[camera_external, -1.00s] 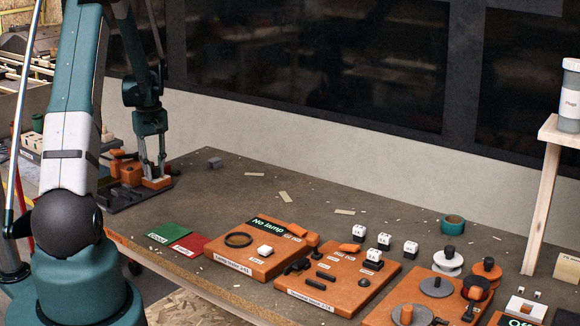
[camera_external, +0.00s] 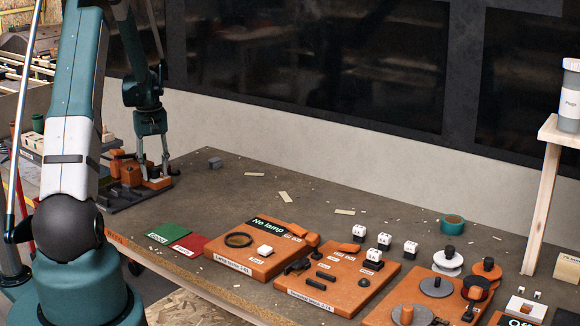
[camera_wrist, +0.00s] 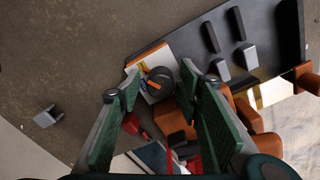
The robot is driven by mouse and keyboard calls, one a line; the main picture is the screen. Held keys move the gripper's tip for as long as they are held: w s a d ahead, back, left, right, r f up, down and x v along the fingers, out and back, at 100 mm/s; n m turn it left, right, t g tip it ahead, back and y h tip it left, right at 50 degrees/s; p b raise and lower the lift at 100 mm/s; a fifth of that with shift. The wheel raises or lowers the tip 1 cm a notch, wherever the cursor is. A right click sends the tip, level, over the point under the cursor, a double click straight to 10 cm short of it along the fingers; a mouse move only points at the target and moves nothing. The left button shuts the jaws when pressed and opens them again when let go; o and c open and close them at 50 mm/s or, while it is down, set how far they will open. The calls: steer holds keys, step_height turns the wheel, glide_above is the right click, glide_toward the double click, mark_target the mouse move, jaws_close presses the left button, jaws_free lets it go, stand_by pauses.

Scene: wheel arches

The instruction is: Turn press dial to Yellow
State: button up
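A round black dial (camera_wrist: 159,83) with an orange bar across it sits on a small plate (camera_wrist: 150,62) with white and orange areas in the wrist view. I cannot read which mark it points to. My gripper (camera_wrist: 163,90) is open, with one green finger on each side of the dial in that view; no contact is visible. In the external view my gripper (camera_external: 153,178) is down over the orange-and-dark press station (camera_external: 125,196) at the left end of the bench. The dial is too small to make out there.
A dark plate with upright grey blocks (camera_wrist: 242,55) and orange parts (camera_wrist: 250,115) lie close to the right finger. A small grey block (camera_wrist: 47,116) lies apart on the bench. Orange control panels (camera_external: 338,281) stand farther right.

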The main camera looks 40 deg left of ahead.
mark_target(154, 168)
steer(key=shift+a+r, duration=0.1)
steer(key=shift+r, duration=3.95)
